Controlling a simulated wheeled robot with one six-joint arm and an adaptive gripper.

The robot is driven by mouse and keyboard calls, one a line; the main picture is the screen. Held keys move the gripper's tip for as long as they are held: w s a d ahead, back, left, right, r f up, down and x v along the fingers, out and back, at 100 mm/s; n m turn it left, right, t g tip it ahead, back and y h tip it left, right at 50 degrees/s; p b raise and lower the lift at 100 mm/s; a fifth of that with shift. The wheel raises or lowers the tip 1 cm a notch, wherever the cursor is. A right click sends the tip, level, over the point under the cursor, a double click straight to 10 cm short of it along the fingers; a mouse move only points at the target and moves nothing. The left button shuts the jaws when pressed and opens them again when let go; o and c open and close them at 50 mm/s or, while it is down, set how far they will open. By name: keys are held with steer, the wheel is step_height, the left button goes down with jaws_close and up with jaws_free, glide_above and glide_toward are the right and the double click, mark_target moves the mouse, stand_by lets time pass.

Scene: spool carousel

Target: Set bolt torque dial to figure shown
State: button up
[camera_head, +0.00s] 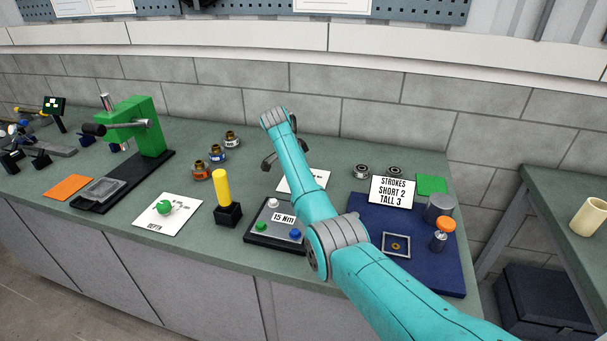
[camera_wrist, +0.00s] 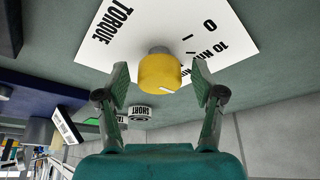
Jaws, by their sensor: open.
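The yellow torque dial (camera_wrist: 160,74) stands on a white card (camera_wrist: 110,42) printed "TORQUE", "0" and "10 Nm" in the wrist view. A short white mark shows on the knob's face; which figure it points to I cannot tell. My gripper (camera_wrist: 162,80) is open, its fingers on either side of the dial, with gaps. In the head view the card (camera_head: 318,180) is partly hidden behind my arm, my gripper (camera_head: 270,160) is small and dark, and the dial is hidden.
A blue mat (camera_head: 370,215) with a "STROKES SHORT 2 TALL 3" sign (camera_head: 391,191) lies to the right. A wall closes the back.

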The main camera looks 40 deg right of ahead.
steer(key=v, duration=1.2)
stand_by(0.3)
